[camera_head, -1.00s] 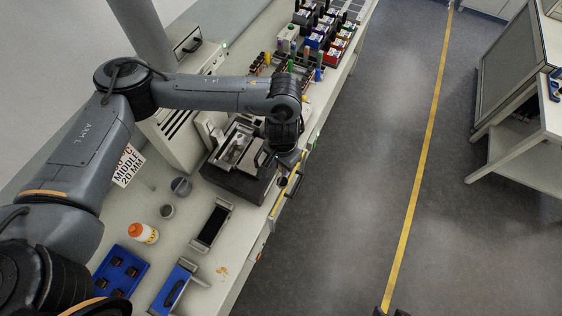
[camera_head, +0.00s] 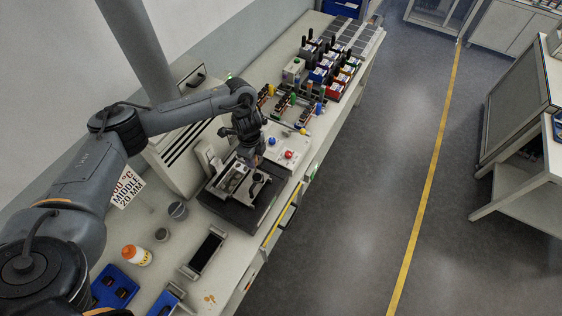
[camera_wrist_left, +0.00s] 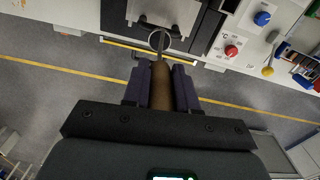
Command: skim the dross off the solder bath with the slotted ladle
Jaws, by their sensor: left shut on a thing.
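The solder bath (camera_head: 231,207) is a dark block with a metal top, set at the bench's front edge. My left gripper (camera_head: 256,172) is above its right side. In the left wrist view the gripper (camera_wrist_left: 160,88) is shut on the brown handle (camera_wrist_left: 160,85) of the slotted ladle. A ring-like metal end (camera_wrist_left: 158,40) of the ladle shows beyond the handle, against the bath's dark edge (camera_wrist_left: 203,32). I cannot see its slots or tell whether it touches the bath. The solder surface and any dross are not clear. My right gripper is not in view.
A grey cup (camera_head: 178,210), a smaller pot (camera_head: 162,234) and an orange-and-white bottle (camera_head: 137,255) stand left of the bath. Red (camera_head: 288,155) and blue (camera_head: 271,141) knobs lie behind it. A yellow-striped rail (camera_head: 276,221) runs along the bench front.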

